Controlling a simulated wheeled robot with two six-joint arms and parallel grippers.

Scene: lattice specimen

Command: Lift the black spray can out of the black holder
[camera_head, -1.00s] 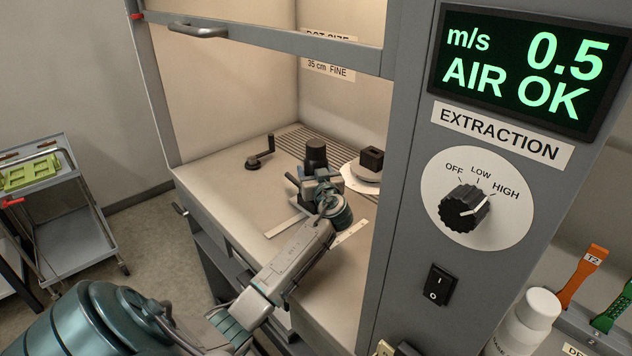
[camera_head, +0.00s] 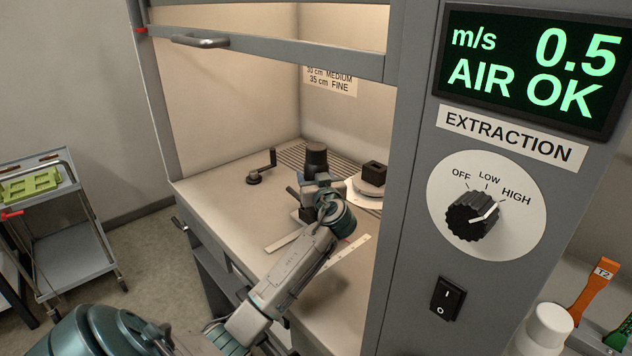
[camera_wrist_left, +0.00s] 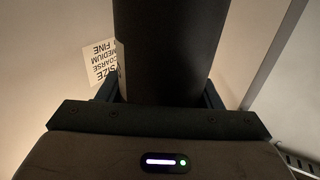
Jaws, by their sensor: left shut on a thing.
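The black spray can (camera_head: 316,158) stands upright in the jaws of my left gripper (camera_head: 317,186), inside the cabinet. In the left wrist view the dark can (camera_wrist_left: 168,45) fills the space between the two fingers, and the gripper is shut on it. My right gripper is not in view.
A black block (camera_head: 374,173) sits on a white disc (camera_head: 364,197) just right of the can. A crank handle (camera_head: 262,169) stands to the left. A flat ruler-like strip (camera_head: 345,252) lies in front. The cabinet's right post (camera_head: 395,170) and raised sash (camera_head: 270,46) frame the opening.

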